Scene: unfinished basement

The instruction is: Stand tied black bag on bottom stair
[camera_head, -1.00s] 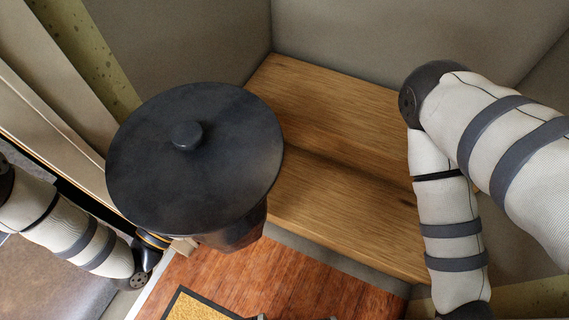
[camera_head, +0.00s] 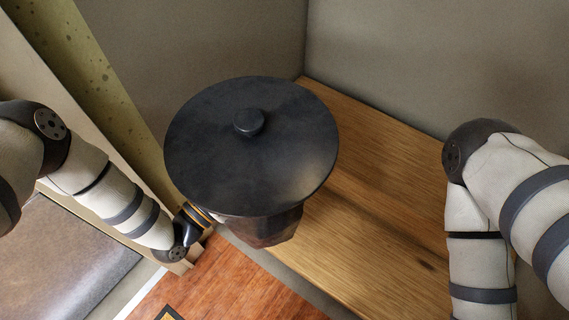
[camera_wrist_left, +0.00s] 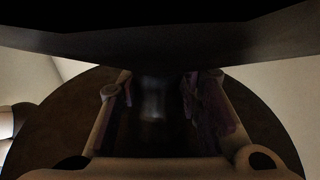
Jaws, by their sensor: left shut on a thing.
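The black bag (camera_head: 252,170) appears as a dark object with a wide, round, flat top, a knob in its middle and a narrower faceted body below. It hangs over the left part of the wooden stair surface (camera_head: 350,165); I cannot tell whether its hidden underside touches it. My left gripper, mostly hidden under the wide top in the head view, is shut on the bag. The left wrist view shows its fingers (camera_wrist_left: 158,108) on both sides of a dark narrow part. My right arm is at the right, with its gripper out of view.
Grey walls (camera_head: 440,60) close off the back of the stair. A greenish speckled post (camera_head: 110,90) stands left of the bag. Reddish wood floor (camera_head: 235,285) lies below the stair's front edge, with a mat corner (camera_head: 170,314) at the bottom. Bare stair surface lies right of the bag.

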